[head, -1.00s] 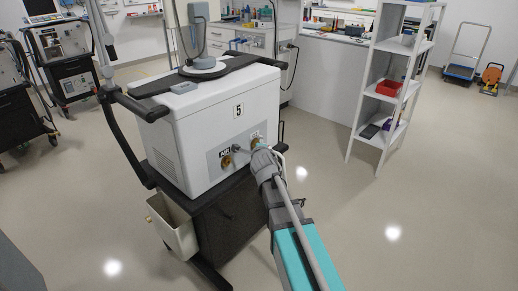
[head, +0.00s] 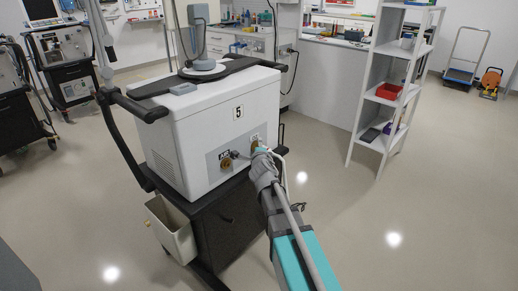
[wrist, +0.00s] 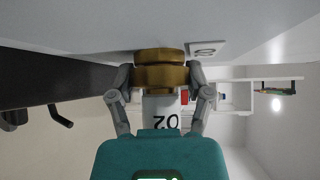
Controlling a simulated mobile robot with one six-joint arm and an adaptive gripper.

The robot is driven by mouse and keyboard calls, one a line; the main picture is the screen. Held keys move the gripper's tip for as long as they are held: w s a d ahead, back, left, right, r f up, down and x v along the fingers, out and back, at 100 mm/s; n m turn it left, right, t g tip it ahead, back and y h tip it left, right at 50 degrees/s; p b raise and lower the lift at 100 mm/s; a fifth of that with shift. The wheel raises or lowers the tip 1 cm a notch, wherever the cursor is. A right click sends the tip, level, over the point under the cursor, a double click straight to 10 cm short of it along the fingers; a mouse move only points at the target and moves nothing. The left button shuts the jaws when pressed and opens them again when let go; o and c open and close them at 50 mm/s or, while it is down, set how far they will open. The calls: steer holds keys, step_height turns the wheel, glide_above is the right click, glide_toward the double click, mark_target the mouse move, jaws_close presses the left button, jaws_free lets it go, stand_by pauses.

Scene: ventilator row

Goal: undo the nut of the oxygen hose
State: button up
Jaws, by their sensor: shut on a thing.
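The brass nut (wrist: 160,77) of the oxygen hose is in the middle of the wrist view, against a brass fitting (wrist: 158,54) on the ventilator's panel. My gripper (wrist: 160,79) is shut on the nut, one finger on each side. A pale hose end (wrist: 161,112) marked O2 runs from the nut back between the fingers. In the head view my gripper (head: 259,152) is at the right part of the front panel of the white ventilator (head: 215,120) numbered 5. It hides most of the nut there.
A second brass fitting (head: 226,163) with a dark connector sits left on the same panel. A grey bin (head: 172,228) hangs at the black cart's left. A white shelf (head: 372,110) stands behind right.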

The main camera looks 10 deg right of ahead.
steer(key=o, duration=1.2)
steer(key=shift+c, duration=0.2)
steer(key=shift+r+m+g+y+p, duration=0.1)
steer(key=shift+m+g+y+p, duration=0.4)
steer(key=shift+m+g+p, duration=0.95)
